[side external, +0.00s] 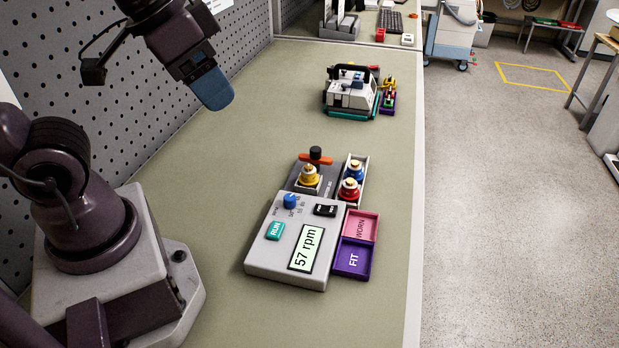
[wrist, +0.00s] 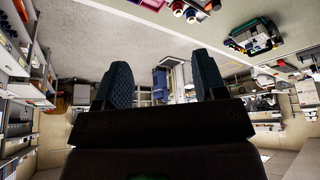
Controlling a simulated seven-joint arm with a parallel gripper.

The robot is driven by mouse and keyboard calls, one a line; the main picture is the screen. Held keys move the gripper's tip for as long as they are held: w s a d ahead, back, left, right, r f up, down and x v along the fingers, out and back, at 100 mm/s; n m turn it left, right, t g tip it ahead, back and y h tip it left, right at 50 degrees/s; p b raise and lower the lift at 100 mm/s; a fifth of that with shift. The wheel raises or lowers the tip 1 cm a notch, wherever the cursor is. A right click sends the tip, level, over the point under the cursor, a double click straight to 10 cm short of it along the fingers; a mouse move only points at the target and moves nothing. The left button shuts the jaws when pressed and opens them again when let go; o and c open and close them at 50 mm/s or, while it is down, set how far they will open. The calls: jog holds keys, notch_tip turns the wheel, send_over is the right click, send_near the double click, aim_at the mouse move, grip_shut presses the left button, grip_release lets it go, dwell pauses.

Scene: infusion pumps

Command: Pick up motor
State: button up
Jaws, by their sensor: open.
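Three small round motor-like parts stand by the grey tester. The yellow one (side external: 309,176) sits upright under an orange-handled clamp (side external: 315,157). The blue one (side external: 355,171) and the red one (side external: 349,189) stand in a narrow tray (side external: 361,162). Which one is the motor I cannot tell. My gripper (side external: 212,90) is high above the table at the upper left, well apart from them. In the wrist view my gripper (wrist: 163,74) shows its two dark blue fingers spread, with nothing between them. Part of the tray's contents shows at the top edge there, cut off.
The grey tester (side external: 265,255) reads 57 rpm. Beside it are a pink WORN bin (side external: 361,227) and a purple FIT bin (side external: 353,260). A white and teal pump (side external: 350,95) stands farther back. A pegboard wall (side external: 150,110) borders the left. The table middle is clear.

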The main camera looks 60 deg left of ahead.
jog(key=w+f+g, duration=0.3)
jog(key=w+f, duration=0.1)
jog(key=f, duration=0.2)
jog(key=n+t+y, duration=0.1)
jog(key=n+y, duration=0.2)
jog(key=n, duration=0.6)
send_near(309, 166)
jog(key=x, duration=0.5)
jog(key=shift+s+a, duration=0.1)
jog(key=shift+s, duration=0.05)
jog(key=shift+x, duration=2.7)
jog(key=c, duration=1.2)
jog(key=shift+o, duration=0.2)
jog(key=shift+r, duration=0.1)
